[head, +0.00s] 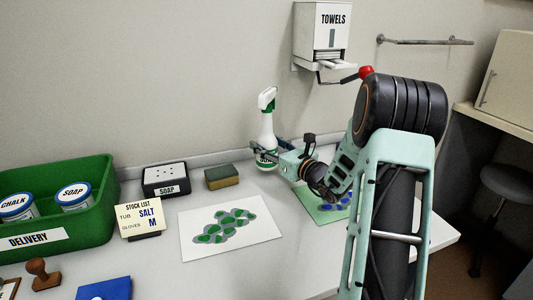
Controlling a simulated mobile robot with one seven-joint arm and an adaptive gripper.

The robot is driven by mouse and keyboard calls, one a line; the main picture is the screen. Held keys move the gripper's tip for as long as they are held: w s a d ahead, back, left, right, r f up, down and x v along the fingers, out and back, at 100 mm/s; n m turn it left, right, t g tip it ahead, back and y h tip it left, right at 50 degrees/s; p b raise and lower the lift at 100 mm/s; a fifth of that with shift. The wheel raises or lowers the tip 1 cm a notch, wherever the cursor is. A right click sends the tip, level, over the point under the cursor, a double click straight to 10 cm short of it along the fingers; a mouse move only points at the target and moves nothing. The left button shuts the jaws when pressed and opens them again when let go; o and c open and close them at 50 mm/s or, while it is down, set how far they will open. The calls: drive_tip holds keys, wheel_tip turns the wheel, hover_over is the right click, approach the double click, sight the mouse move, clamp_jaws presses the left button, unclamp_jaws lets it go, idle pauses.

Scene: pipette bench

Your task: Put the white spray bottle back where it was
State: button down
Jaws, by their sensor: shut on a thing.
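The white spray bottle (267,131) has a green trigger and a green label near its base. It is upright at the back of the bench, near the wall. My gripper (268,152) is shut on the lower part of its body, reaching in from the right. The fingers and my gripper hide part of the bottle's lower right side. I cannot tell whether its base touches the bench.
A sponge (222,177) and soap box (165,179) stand left of the bottle. A white sheet with green blobs (271,229) lies in front; a green sheet (312,203) is partly under my arm. A green delivery crate (98,190) is at left. A towel dispenser (310,40) hangs above.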

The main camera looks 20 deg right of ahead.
drive_tip(key=shift+f, duration=1.15)
drive_tip(key=shift+f, duration=0.2)
drive_tip(key=c, duration=0.9)
unclamp_jaws()
drive_tip(key=shift+s, duration=0.1)
drive_tip(key=shift+c, duration=0.2)
drive_tip(key=shift+r, duration=0.2)
drive_tip(key=p+v, duration=0.1)
drive_tip(key=v, duration=1.1)
drive_tip(key=shift+f, duration=0.1)
drive_tip(key=shift+a, duration=0.15)
